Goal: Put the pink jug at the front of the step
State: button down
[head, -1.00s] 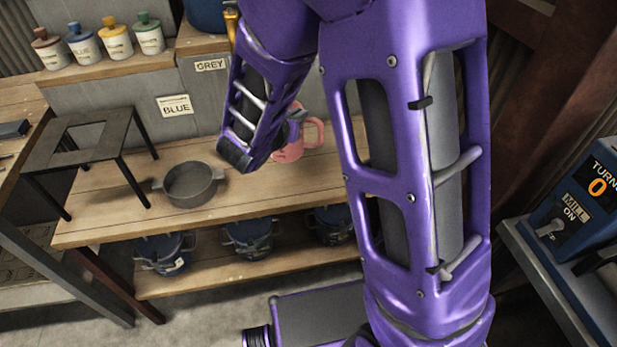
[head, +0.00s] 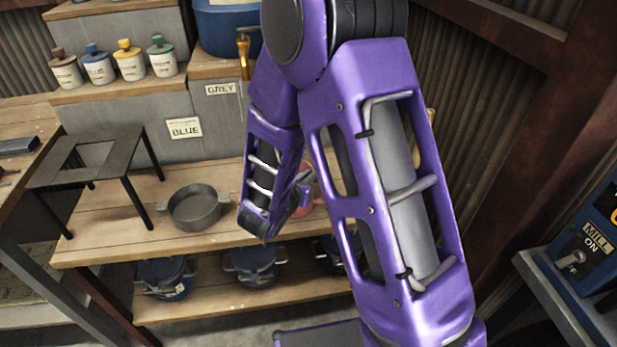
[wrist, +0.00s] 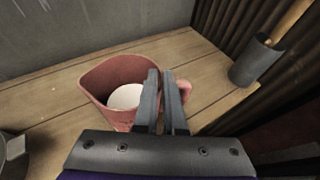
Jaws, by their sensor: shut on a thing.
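The pink jug (wrist: 118,84) is upright in the wrist view, with something whitish inside it. My gripper (wrist: 160,78) is shut on the jug at its handle side, and part of the handle shows to the right of the fingers. In the head view only a little of the pink jug (head: 308,203) shows behind my arm, and the fingertips are hidden. The wooden step (wrist: 215,68) lies under and around the jug in the wrist view. I cannot tell whether the jug touches the boards.
A grey pan (head: 195,207) stands left of the jug on the same boards, beside a black stand (head: 85,160). A dark grey cup (wrist: 253,62) with a wooden handle stands at the right. Several blue pots (head: 165,277) sit on the shelf below. The corrugated wall (head: 480,110) is close at right.

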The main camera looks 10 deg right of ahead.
jog(key=shift+r, duration=0.1)
jog(key=c, duration=1)
grip_release()
jog(key=p+v, duration=0.1)
jog(key=v, duration=1.1)
jog(key=shift+d, duration=0.15)
